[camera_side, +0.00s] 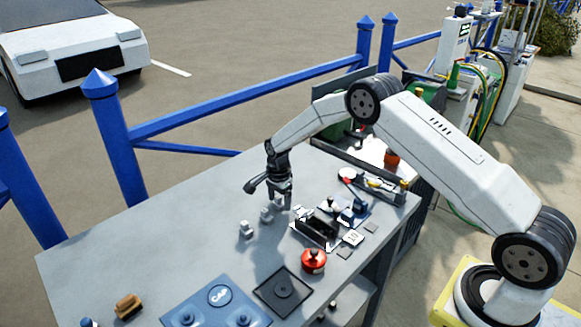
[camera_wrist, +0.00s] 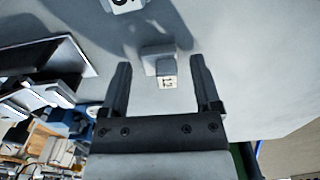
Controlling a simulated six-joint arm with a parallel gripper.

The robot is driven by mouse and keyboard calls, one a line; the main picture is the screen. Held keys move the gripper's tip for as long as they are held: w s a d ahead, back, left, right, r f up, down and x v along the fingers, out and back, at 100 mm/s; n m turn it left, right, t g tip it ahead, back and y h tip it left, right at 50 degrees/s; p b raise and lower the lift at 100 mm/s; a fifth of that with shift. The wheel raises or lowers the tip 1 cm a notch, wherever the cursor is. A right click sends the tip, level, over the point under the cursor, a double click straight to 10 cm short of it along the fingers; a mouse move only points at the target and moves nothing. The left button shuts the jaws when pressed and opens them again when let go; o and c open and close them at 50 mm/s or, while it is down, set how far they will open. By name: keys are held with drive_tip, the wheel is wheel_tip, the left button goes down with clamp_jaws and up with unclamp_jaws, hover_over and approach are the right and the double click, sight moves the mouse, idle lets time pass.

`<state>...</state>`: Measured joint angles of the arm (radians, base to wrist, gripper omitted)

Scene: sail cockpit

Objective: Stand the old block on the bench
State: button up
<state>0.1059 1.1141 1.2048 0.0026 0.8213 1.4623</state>
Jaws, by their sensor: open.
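The bench (camera_side: 150,235) is a long grey table. Two small pale grey blocks are on its top: one (camera_side: 266,214) close beside my gripper (camera_side: 281,203), the other (camera_side: 246,229) a little nearer the camera. I cannot tell which is the old block. In the wrist view, my gripper (camera_wrist: 160,63) is open, with a grey block (camera_wrist: 155,52) bearing a pale marked face between or just beyond its fingertips. I cannot tell whether the fingers touch it. The other block (camera_wrist: 123,4), with a dark mark, is cut by the top edge.
A black open holder (camera_side: 318,228), a red round piece (camera_side: 314,261) and a black square plate (camera_side: 283,291) are on the bench right of the blocks. A blue panel (camera_side: 215,305) and a brown brush-like piece (camera_side: 128,306) are at the front. The bench's left part is mostly clear.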

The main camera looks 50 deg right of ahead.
sight(280, 198)
drive_tip(key=shift+r, duration=0.1)
wheel_tip(280, 198, up, 12)
idle(0.6)
drive_tip(key=shift+s+r, duration=0.1)
idle(0.5)
drive_tip(key=s+a+r+n+t, duration=0.1)
drive_tip(key=s+a+n, duration=0.2)
drive_tip(key=s+n, duration=0.6)
drive_tip(key=s+a+r+n+t, duration=0.1)
drive_tip(key=s+a+n, duration=0.2)
drive_tip(key=s+n, duration=0.6)
drive_tip(key=s, duration=1)
drive_tip(key=shift+r+t, duration=0.2)
drive_tip(key=shift+t, duration=0.1)
